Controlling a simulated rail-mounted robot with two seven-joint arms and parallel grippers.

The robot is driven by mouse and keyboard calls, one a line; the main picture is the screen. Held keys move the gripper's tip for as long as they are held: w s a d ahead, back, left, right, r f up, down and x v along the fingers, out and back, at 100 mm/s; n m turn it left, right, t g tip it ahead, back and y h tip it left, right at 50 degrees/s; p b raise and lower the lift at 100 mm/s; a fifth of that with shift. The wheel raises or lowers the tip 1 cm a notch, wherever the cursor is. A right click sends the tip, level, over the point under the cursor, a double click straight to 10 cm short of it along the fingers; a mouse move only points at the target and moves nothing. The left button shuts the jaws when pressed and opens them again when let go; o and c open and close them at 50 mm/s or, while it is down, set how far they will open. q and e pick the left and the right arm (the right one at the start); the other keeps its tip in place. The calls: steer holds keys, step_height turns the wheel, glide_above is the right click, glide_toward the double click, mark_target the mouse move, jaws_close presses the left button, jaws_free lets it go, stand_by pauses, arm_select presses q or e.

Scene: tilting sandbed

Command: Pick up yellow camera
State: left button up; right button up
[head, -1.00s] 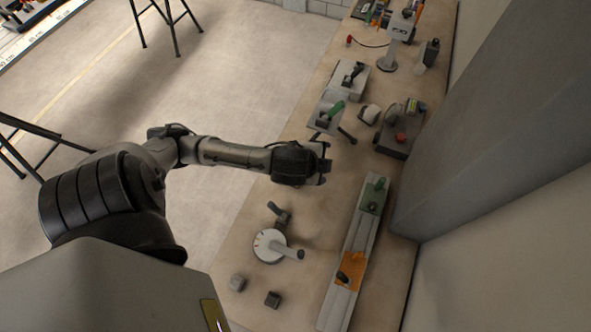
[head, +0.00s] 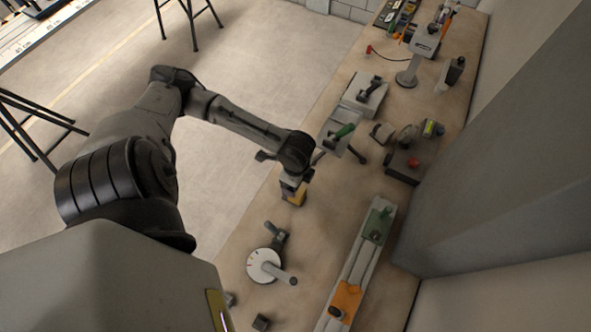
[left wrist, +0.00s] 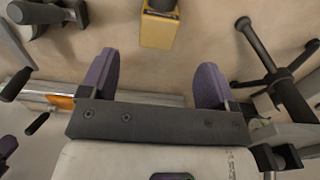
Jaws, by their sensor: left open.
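The yellow camera (head: 297,194) is on the bench, partly covered by my left gripper (head: 291,183) in the head view. In the left wrist view the yellow camera (left wrist: 158,31) shows as a yellow block with a dark round part, cut by the top edge. My left gripper (left wrist: 157,62) is open, with two purple fingers spread wide. The camera appears beyond the fingertips, lined up with the gap between them. Nothing is between the fingers. My right gripper is not in view.
A white round dial with a handle (head: 264,265) stands nearer on the bench. A long rail (head: 354,270) with green and orange carriages lies at the right. Bare bench lies between gripper and rail.

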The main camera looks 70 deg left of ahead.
arm_select(q)
step_height(320, 180, down, 5)
steer(key=shift+f+b, duration=0.1)
steer(key=shift+b, duration=0.2)
steer(key=shift+s+f+b, duration=0.2)
steer(key=shift+f+b, duration=0.2)
steer(key=shift+f, duration=2.15)
steer(key=c, duration=1.3)
steer(key=shift+r, duration=0.15)
